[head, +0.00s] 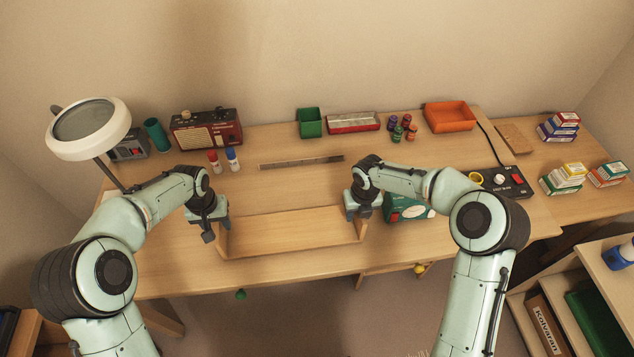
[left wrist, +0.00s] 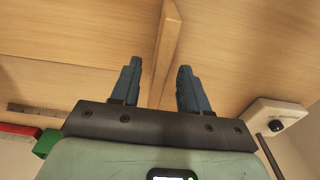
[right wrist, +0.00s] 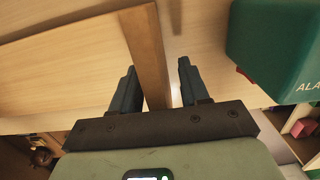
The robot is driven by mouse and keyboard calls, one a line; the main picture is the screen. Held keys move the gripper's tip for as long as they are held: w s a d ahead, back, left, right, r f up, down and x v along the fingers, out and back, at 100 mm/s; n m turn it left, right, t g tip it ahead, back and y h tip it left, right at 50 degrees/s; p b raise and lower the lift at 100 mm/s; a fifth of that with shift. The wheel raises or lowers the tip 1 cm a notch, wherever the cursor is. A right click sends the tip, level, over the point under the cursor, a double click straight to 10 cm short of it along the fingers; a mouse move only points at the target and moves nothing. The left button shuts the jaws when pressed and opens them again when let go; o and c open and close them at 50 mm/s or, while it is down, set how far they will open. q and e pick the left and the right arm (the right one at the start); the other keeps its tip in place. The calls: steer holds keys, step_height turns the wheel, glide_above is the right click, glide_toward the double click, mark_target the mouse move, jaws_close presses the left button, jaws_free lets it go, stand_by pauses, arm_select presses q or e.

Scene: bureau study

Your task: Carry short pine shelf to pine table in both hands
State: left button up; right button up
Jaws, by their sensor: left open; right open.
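The short pine shelf (head: 292,232), a pale wooden board with an upright panel at each end, lies near the front edge of a wooden desk (head: 290,185). My left gripper (head: 209,228) is open at its left end; in the left wrist view the end panel (left wrist: 167,45) passes between the fingers. My right gripper (head: 361,212) is open at its right end; in the right wrist view that end panel (right wrist: 147,50) stands between the fingers, nearer the left one. Neither gripper is closed on the shelf. I cannot tell which surface is the pine table.
A teal box (head: 407,210) stands close right of my right gripper. A magnifier lamp (head: 90,128), a red radio (head: 206,128), a steel ruler (head: 302,162), trays, small bottles and a switch box (head: 505,182) lie around. The desk behind the shelf is mostly clear.

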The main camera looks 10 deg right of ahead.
steer(key=r, duration=1.2)
steer(key=shift+s, duration=0.4)
arm_select(q)
step_height(320, 180, up, 11)
steer(key=shift+s, duration=0.4)
steer(key=shift+r, duration=0.1)
